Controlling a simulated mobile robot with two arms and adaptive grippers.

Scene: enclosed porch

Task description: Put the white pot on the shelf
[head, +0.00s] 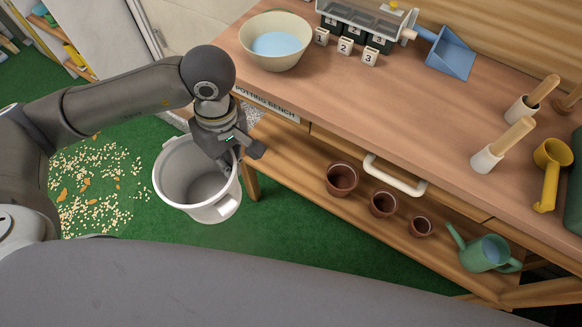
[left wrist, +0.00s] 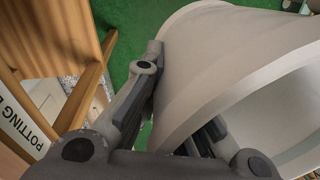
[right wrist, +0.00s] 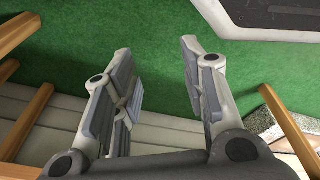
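The white pot (head: 172,180), wide and bucket-like with a side handle, is left of the potting bench, with its open top up. My left gripper (head: 236,150) is at its rim on the bench side. In the left wrist view, the fingers (left wrist: 185,95) close on the pot's wall (left wrist: 215,60), one outside and one inside. I cannot tell whether the pot's base touches the floor. The bench's lower shelf (head: 300,165) holds several things. My right gripper (right wrist: 160,75) is open and empty, seen only in the right wrist view.
Three brown pots (head: 342,179) and a green watering can (head: 487,253) stand on the lower shelf; its left end looks free. A cream bowl (head: 258,25) and tools occupy the benchtop (head: 400,110). A bench leg (head: 251,183) is near the pot. Pale bits (head: 100,185) litter the green floor.

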